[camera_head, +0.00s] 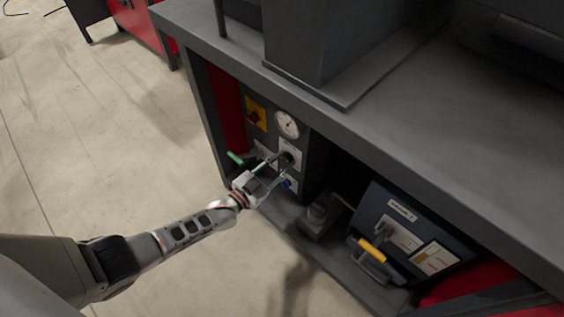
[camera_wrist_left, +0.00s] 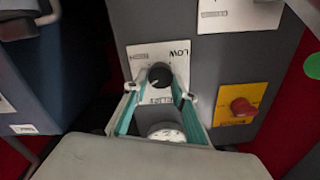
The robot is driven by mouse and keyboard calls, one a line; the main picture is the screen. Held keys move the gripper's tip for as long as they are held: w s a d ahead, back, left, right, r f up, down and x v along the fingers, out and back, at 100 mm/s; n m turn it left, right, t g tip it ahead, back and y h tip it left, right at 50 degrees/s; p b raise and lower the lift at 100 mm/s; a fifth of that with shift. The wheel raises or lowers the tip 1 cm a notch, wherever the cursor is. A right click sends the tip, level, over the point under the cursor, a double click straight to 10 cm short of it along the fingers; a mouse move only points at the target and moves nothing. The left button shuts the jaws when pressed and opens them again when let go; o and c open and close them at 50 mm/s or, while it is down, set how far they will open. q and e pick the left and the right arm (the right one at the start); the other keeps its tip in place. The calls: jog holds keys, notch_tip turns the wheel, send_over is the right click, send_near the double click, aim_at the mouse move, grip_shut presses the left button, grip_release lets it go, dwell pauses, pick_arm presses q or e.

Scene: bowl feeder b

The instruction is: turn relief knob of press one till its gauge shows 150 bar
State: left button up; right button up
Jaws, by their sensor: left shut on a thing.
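The press's dark control panel (camera_head: 272,142) is under the grey bench. It carries a round white-faced gauge (camera_head: 288,124), whose needle reading is too small to tell. Below the gauge is a dark knob (camera_head: 288,158) on a white plate. My left gripper (camera_head: 280,161) reaches it from the front left. In the left wrist view, the knob (camera_wrist_left: 160,75) sits between the fingertips of my left gripper (camera_wrist_left: 160,83), which is shut on it. There the gauge (camera_wrist_left: 167,132) shows between the fingers, partly hidden by the gripper's body. My right gripper is not in view.
A yellow plate with a red switch (camera_head: 255,115) is left of the gauge. A blue panel (camera_head: 415,240) and a yellow-gripped lever (camera_head: 373,250) are at right. The bench top (camera_head: 420,95) overhangs.

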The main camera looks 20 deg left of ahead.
pick_arm(q)
jog(key=shift+f+n, duration=0.1)
jog(key=shift+n, duration=0.8)
jog(key=shift+n+b, duration=0.35)
jog(key=shift+n, duration=0.25)
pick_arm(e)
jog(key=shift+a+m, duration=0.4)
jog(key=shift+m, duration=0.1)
pick_arm(q)
jog(key=o, duration=1.1)
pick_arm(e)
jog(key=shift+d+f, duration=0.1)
pick_arm(q)
jog(key=shift+s+a, duration=0.1)
jog(key=shift+s, duration=0.05)
jog(key=v, duration=1.1)
jog(key=shift+s+a, duration=0.1)
jog(key=shift+s, duration=0.2)
